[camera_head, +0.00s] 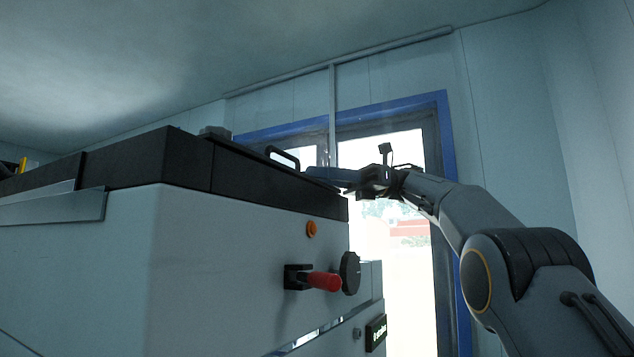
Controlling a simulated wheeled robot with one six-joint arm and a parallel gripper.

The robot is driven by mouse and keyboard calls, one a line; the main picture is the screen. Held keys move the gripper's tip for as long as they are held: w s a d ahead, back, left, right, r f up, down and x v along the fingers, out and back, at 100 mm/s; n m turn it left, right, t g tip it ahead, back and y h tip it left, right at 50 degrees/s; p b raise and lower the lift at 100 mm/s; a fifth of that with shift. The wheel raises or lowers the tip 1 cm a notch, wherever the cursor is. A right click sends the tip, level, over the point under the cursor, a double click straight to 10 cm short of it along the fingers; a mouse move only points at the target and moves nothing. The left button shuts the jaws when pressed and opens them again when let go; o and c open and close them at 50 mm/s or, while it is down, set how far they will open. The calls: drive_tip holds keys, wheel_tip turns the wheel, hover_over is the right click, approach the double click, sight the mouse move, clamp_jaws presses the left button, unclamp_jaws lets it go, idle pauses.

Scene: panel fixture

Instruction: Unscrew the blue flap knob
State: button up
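I cannot make out a blue flap knob for certain in the head view. My gripper (330,177) points left at the top right edge of the large fixture (235,260), close to a black bar handle (284,157). A dark bluish shape shows at the gripper's end; I cannot tell whether it is only the fingers or also a knob. The gap between the fingers is not visible, and I cannot tell whether they touch anything.
The fixture's white side carries a red-tipped lever (323,281), a black round knob (350,273) and an orange ring (311,229). Its top is black (180,160). A blue-framed glass door (447,220) stands behind. There is open room above the fixture.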

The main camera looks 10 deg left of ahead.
drive_tip(key=shift+a, duration=0.1)
idle(0.5)
drive_tip(key=o, duration=1.1)
drive_tip(key=shift+c, duration=0.2)
